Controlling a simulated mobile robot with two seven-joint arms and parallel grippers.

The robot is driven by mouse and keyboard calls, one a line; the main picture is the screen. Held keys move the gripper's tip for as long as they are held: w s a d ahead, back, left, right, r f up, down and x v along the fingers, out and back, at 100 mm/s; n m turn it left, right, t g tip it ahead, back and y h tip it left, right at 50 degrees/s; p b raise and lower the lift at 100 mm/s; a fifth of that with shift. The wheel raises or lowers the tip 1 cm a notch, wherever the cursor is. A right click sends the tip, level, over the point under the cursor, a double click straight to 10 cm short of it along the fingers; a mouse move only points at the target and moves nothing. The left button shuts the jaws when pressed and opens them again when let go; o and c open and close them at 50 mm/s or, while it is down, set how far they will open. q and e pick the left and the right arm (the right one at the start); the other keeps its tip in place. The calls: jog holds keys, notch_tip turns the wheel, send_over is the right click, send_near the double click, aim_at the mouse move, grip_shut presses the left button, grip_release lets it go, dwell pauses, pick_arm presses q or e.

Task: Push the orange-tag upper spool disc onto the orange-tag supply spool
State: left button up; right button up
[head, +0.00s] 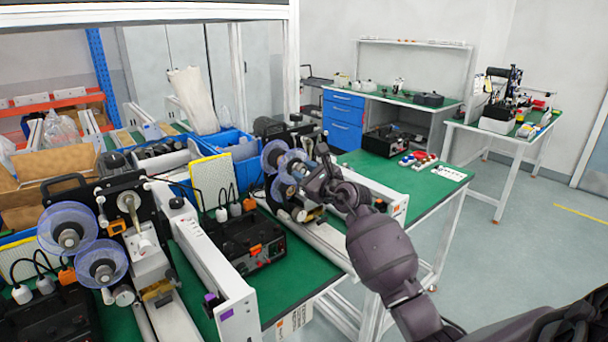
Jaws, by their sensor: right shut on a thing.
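My right gripper (309,182) reaches in from the right to the far coder (270,130) and is shut on a clear blue disc (293,163), taken to be the upper spool disc. The fingers are small and dark here, and they partly hide the disc. Another clear blue disc (272,156) shows just behind and left of it, at the coder's upper spool. A lower blue disc (281,189) sits beneath. I cannot tell whether the held disc touches the spool. No orange tag is readable on these spools. My left gripper is not in view.
A near coder (130,205) with two blue discs stands at the left. A black box (243,240) with an orange patch sits between the coders. A white rail (205,265) bears a purple tag. The green table (300,285) is bare near its front edge.

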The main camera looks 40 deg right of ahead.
aim_at(295, 168)
jog(key=shift+w+f, duration=0.1)
jog(key=shift+w, duration=0.3)
jog(key=shift+w+a+b, duration=0.1)
jog(key=shift+w+b, duration=0.25)
jog(key=shift+w+a+b, duration=0.1)
jog(key=shift+w+b, duration=0.55)
jog(key=shift+w, duration=0.7)
pick_arm(q)
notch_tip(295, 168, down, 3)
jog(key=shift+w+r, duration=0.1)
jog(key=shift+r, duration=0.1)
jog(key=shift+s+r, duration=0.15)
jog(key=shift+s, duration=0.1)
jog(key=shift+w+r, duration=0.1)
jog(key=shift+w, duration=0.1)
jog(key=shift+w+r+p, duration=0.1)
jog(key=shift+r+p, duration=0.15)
jog(key=shift+p, duration=0.15)
